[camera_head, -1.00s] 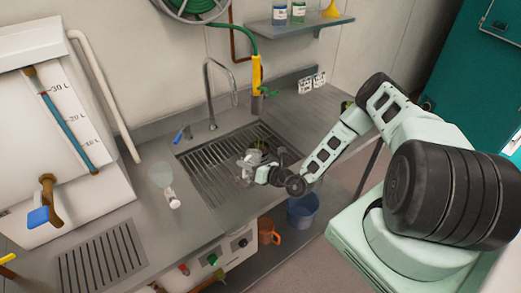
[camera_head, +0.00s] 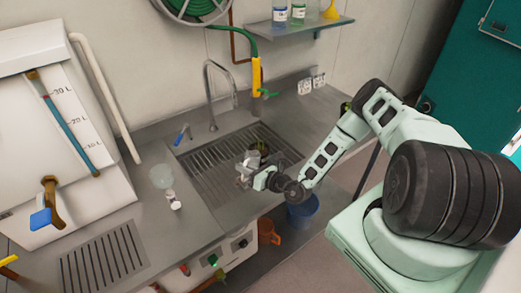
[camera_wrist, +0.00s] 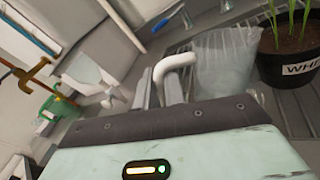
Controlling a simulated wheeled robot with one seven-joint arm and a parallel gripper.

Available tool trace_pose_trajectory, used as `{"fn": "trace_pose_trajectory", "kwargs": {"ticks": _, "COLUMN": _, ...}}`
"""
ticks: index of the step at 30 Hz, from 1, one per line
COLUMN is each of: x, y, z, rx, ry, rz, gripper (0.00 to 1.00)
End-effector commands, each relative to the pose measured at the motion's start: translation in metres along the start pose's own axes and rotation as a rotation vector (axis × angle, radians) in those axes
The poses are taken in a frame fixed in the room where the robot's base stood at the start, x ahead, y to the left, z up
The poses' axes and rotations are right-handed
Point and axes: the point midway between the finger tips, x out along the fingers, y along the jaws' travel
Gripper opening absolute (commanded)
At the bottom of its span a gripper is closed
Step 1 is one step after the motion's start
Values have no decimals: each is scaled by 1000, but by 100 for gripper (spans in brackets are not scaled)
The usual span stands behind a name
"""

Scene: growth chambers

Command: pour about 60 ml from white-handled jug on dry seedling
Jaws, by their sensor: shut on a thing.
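My gripper (camera_wrist: 160,88) is shut on the white handle (camera_wrist: 178,64) of a clear jug (camera_wrist: 224,62). In the head view my gripper (camera_head: 261,179) holds the jug (camera_head: 245,167) over the sink's ribbed drainboard. A dark pot (camera_wrist: 285,68) with green shoots and a label reading "WHE", partly cut off, stands just beyond the jug. In the head view the potted plant (camera_head: 259,146) is behind the jug, partly hidden. The jug looks roughly upright beside the pot. Its water level and any stream are not clear. The soil (camera_wrist: 300,40) looks dark brown.
Another clear vessel (camera_head: 162,175) and a small white item (camera_head: 174,202) are on the counter at left. A tap (camera_head: 211,100) rises behind the drainboard (camera_head: 205,182). A large graduated tank (camera_head: 85,120) stands at left. A blue bucket (camera_head: 302,210) is below the counter.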

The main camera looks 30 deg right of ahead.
Motion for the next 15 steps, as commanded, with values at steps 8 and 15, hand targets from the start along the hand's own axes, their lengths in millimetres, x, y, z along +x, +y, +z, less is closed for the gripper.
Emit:
{"fn": "trace_pose_trajectory", "kwargs": {"ticks": 8, "x": -4, "y": 20, "z": -13, "rx": -213, "ry": -42, "rz": 0, "gripper": 0}}
{"fn": "trace_pose_trajectory", "kwargs": {"ticks": 15, "x": -5, "y": 27, "z": -21, "rx": -349, "ry": -69, "rz": 0, "gripper": 0}}
